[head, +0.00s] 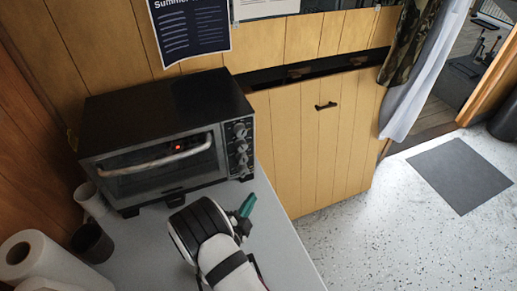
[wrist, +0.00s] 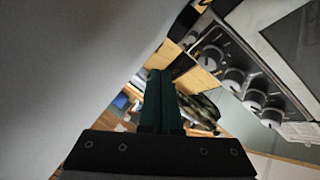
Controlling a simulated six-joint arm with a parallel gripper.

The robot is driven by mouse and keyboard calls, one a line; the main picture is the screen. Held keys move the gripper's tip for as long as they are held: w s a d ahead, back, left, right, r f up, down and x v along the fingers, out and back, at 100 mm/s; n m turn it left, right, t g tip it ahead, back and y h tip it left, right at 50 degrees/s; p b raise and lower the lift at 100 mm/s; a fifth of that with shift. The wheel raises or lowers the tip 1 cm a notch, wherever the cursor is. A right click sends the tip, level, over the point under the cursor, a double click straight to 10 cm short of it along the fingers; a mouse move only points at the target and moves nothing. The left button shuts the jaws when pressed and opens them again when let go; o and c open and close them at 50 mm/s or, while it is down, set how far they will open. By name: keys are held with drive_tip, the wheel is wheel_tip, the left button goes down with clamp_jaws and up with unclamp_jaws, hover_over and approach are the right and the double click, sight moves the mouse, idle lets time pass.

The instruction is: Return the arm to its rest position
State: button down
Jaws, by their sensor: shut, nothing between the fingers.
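My gripper (head: 247,206) has teal fingers and shows in the head view beside the front right corner of the toaster oven, over the counter. In the wrist view my gripper (wrist: 160,75) has its two teal fingers pressed together with nothing between them. My white and black arm reaches up from the bottom of the head view. The toaster oven (head: 155,180) is black and silver with its door shut and a small red light showing behind the glass. Its knobs (wrist: 233,80) are close by at the right of the wrist view.
The grey counter (head: 285,255) holds a paper towel roll (head: 25,258), a dark cup (head: 92,243) and a white cup (head: 90,198) at the left. A wooden cabinet (head: 290,150) stands behind at the right. Speckled floor with a grey mat (head: 459,175) lies open at the far right.

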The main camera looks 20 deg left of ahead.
drive_tip(key=w+d+r+g+y, duration=0.1)
drive_tip(key=w+d+r+g, duration=0.3)
drive_tip(key=r, duration=0.3)
drive_tip(key=s+d+r+n+g+y, duration=0.2)
drive_tip(key=s+d+r+g, duration=0.15)
drive_tip(key=d+r, duration=0.35)
drive_tip(key=s+d+r+n+g, duration=0.1)
drive_tip(key=s+d+r+g, duration=0.1)
drive_tip(key=s+d, duration=0.3)
drive_tip(key=s+d+r+n+g+h, duration=0.1)
drive_tip(key=s+d, duration=0.4)
drive_tip(key=s, duration=0.7)
drive_tip(key=s+d+r+n+g, duration=0.1)
drive_tip(key=s+d+r+g, duration=0.3)
drive_tip(key=s, duration=0.5)
drive_tip(key=shift+d+n+g, duration=0.4)
drive_tip(key=shift+d+g, duration=0.15)
drive_tip(key=shift+d, duration=0.5)
